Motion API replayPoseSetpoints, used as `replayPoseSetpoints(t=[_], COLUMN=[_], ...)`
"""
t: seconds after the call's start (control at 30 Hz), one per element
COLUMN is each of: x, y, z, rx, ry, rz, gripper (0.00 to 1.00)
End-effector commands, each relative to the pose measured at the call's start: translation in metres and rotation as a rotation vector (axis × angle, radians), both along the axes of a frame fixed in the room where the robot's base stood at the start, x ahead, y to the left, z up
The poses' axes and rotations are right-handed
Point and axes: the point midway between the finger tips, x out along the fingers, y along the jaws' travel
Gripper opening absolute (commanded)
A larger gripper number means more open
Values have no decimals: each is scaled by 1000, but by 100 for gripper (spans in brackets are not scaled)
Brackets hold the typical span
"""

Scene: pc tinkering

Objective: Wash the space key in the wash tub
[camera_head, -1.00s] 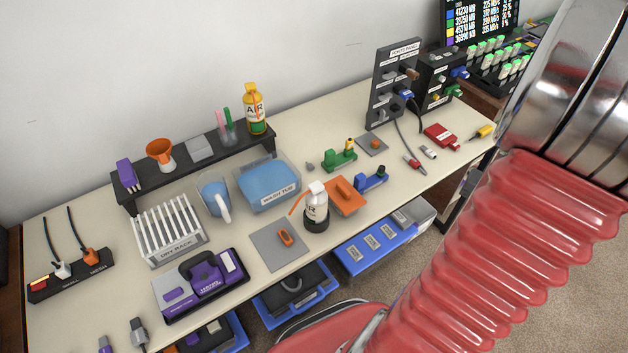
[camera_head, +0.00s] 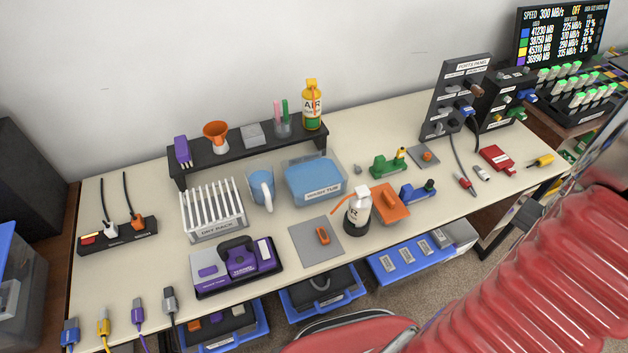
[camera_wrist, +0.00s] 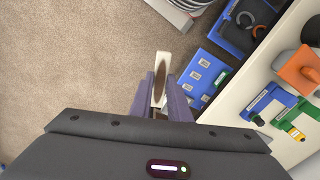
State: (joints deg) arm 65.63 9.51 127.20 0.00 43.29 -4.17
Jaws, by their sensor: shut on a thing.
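My gripper (camera_wrist: 160,100) shows in the wrist view, shut on the space key (camera_wrist: 161,76), a long white key with a brown stain on its face. The key sticks out ahead of the fingertips, over the carpet beside the table. The wash tub (camera_head: 326,192) is a clear box with blue water, on the table's middle in the head view. The tub is not in the wrist view. In the head view my gripper and the key are out of frame; only my red arm sleeve shows at the lower right.
The dry rack (camera_head: 216,232) and a blue jug (camera_head: 261,190) stand left of the tub. A black shelf (camera_head: 244,154) stands behind. Blue bins (camera_head: 388,270) sit below the table's front edge.

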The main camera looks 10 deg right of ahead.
Motion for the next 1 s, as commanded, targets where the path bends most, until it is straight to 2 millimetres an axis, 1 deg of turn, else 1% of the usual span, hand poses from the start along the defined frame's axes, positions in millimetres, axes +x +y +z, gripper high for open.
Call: replayPoseSetpoints(t=[0.13, 0.23, 0.37, 0.47, 0.67, 0.8, 0.87, 1.0], x=[0, 4, 20, 41, 98, 139, 156, 195], y=[0, 0, 2, 6, 21, 37, 45, 68], z=[0, 0, 1, 3, 6, 9, 10, 13], rx=[0, 0, -1, 0, 0, -1, 0, -1], ry=[0, 0, 0, 0, 0, -1, 0, -1], rz=[0, 9, 47, 98, 233, 330, 372, 469], gripper=[0, 0, 0, 0, 0, 0, 0, 0])
